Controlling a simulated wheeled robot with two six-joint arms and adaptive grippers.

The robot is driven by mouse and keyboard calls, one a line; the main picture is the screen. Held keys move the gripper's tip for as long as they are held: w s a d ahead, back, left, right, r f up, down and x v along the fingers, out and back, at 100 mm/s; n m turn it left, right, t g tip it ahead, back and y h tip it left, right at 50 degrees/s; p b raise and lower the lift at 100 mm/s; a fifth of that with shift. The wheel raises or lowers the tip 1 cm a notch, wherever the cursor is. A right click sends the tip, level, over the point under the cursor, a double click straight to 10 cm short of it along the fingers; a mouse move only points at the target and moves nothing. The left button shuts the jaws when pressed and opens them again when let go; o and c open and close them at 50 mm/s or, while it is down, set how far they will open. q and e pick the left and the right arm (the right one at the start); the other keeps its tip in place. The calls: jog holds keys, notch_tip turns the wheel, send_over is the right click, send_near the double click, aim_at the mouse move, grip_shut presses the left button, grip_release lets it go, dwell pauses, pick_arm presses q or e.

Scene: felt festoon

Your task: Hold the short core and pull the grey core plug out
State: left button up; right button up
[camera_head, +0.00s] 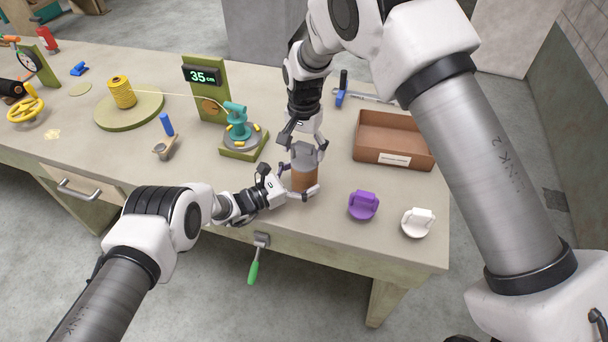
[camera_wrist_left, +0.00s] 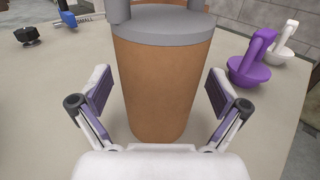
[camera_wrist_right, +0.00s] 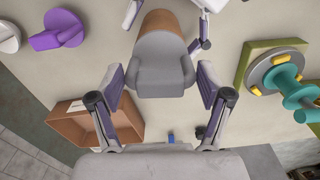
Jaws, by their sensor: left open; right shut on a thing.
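The short core (camera_head: 304,179) is a brown cylinder standing upright near the table's front edge. The grey core plug (camera_head: 305,155) caps its top. In the left wrist view the core (camera_wrist_left: 165,85) stands between the spread fingers of my left gripper (camera_wrist_left: 158,95), with gaps on both sides; the plug's grey rim (camera_wrist_left: 165,28) shows above. My right gripper (camera_head: 303,143) comes from above and is shut on the grey plug. In the right wrist view the plug (camera_wrist_right: 160,70) lies between its fingers, with the core (camera_wrist_right: 165,22) beyond.
A brown open box (camera_head: 369,153) stands behind to the right. A purple plug (camera_head: 363,206) and a white plug (camera_head: 417,222) lie right of the core. A green-and-teal winder (camera_head: 240,128) stands to the left. A green-handled crank (camera_head: 254,268) hangs at the front edge.

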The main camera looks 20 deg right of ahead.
pick_arm(q)
jog(key=shift+d, duration=0.1)
jog(key=c, duration=1.3)
